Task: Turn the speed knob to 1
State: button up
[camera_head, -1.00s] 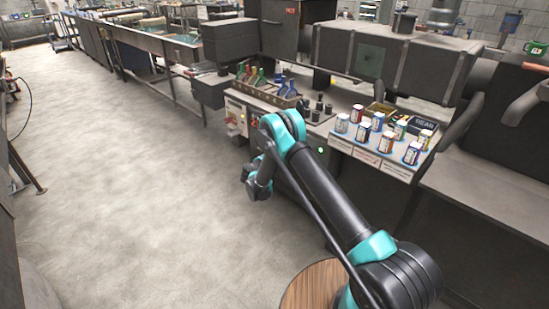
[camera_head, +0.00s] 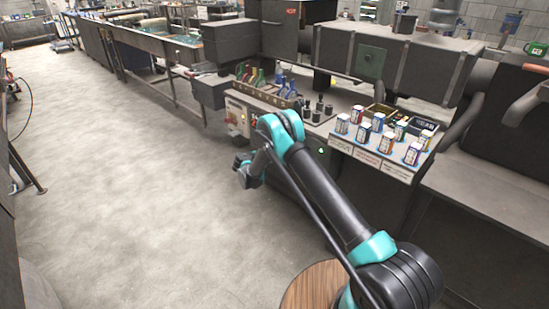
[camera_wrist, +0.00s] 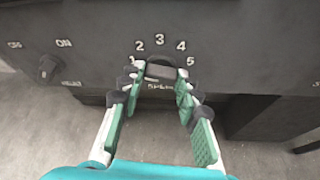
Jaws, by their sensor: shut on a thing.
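The speed knob (camera_wrist: 160,71) is a dark knob on a dark panel in the wrist view, with the numbers 1 to 5 in an arc above it. My gripper (camera_wrist: 160,79) has its green-padded fingers on the left and right sides of the knob, shut on it. The left fingertip is near the 1 and the right one is near the 5. The lettering under the knob is partly blurred, and I cannot tell which number the knob points to. In the head view my gripper (camera_head: 243,172) is small, and the knob cannot be made out.
A second knob (camera_wrist: 47,68) with OFF and ON marks sits left on the panel. The floor (camera_head: 120,200) to the left is clear.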

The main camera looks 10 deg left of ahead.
jog(key=shift+n, duration=0.3)
dwell(0.4)
jog(key=o, duration=1.1)
jog(key=v, duration=1.2)
jog(key=shift+w+a, duration=0.15)
jog(key=shift+a, duration=0.1)
